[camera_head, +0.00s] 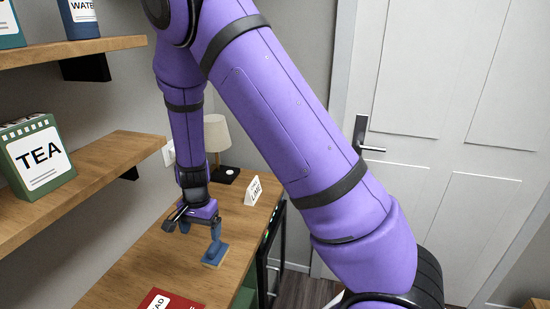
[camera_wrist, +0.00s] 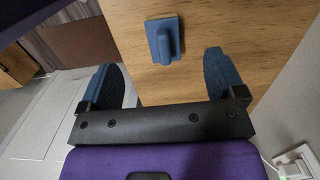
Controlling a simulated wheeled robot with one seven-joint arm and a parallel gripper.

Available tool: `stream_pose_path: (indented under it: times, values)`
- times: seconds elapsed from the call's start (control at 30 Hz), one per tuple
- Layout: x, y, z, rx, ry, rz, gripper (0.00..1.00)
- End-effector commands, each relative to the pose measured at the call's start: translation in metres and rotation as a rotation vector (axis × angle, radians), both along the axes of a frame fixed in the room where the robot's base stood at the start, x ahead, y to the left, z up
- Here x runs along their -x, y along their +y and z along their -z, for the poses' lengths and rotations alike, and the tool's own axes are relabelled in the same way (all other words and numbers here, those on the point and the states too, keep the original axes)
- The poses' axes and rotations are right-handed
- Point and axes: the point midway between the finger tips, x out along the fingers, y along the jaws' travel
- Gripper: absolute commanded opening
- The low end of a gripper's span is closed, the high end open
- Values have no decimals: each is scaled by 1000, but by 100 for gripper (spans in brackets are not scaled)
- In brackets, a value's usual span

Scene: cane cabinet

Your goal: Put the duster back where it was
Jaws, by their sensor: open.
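The duster (camera_head: 215,253) is a small blue block with an upright handle and a pale underside. It rests on the wooden cabinet top (camera_head: 150,262). It also shows in the wrist view (camera_wrist: 164,40), ahead of my fingertips and roughly between their lines. My gripper (camera_head: 200,222) is just above the cabinet top, beside the duster. In the wrist view my gripper (camera_wrist: 168,75) has its two blue fingers wide apart with nothing between them. In the head view one finger overlaps the top of the duster's handle, and I cannot tell if they touch.
A red card (camera_head: 172,300) lies at the front of the cabinet top. A white "LIME" sign (camera_head: 254,191) and a lamp (camera_head: 216,135) stand behind. Wooden shelves with a green TEA box (camera_head: 38,157) are at left. A white door (camera_head: 450,150) is at right.

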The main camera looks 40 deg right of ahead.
Motion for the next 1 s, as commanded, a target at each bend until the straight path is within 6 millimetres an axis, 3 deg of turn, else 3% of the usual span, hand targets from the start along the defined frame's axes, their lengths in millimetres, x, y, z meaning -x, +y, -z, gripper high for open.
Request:
stream_pose_path:
  times: [0.23, 0.47, 0.7, 1.0]
  values:
    - [11, -8, -78, -76, -71, -118, 89]
    - [36, -22, -149, -117, -151, -255, 89]
    - [72, -40, -214, -120, -243, -398, 89]
    - [129, -65, -277, -62, -356, -575, 89]
